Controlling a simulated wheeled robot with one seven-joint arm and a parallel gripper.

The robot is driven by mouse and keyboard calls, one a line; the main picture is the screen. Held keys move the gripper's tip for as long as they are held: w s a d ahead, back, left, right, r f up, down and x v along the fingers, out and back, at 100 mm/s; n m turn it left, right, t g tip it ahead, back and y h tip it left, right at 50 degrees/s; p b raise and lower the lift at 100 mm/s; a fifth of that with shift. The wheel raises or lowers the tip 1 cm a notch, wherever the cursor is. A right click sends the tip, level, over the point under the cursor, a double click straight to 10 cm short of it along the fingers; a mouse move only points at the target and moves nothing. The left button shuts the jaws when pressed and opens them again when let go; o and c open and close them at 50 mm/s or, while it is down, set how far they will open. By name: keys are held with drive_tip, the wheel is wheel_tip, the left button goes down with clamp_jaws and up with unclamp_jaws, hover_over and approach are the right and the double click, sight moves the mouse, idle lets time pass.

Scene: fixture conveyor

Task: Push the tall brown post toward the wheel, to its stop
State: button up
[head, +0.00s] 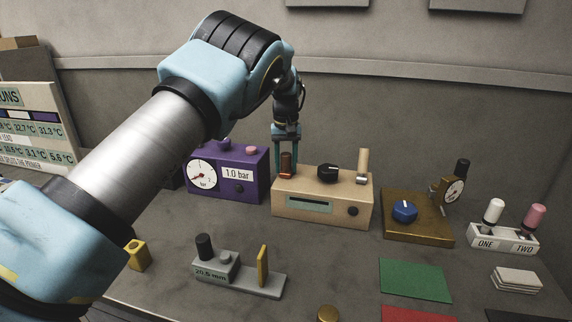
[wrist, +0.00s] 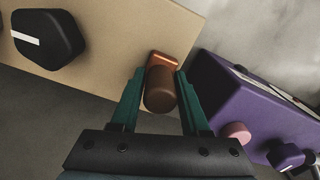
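The brown post (head: 286,164) stands upright at the left end of the tan box's (head: 322,190) top. In the wrist view the post (wrist: 160,92) has a round brown top and a copper-coloured base. My gripper (head: 287,150) points down over it, with one teal finger on each side. In the wrist view my gripper (wrist: 161,85) has the post between its fingers, with very little room on either side; I cannot tell whether both touch it. The black knob (head: 328,171), perhaps the wheel, sits right of the post on the same box; it also shows in the wrist view (wrist: 46,38).
A tan post (head: 362,164) stands at the box's right end. A purple gauge box (head: 228,178) is close on the left. A brown base with a blue knob (head: 404,211) stands to the right. A grey gauge block (head: 240,275) is in front, with bare table between.

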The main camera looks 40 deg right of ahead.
clamp_jaws()
idle(1.0)
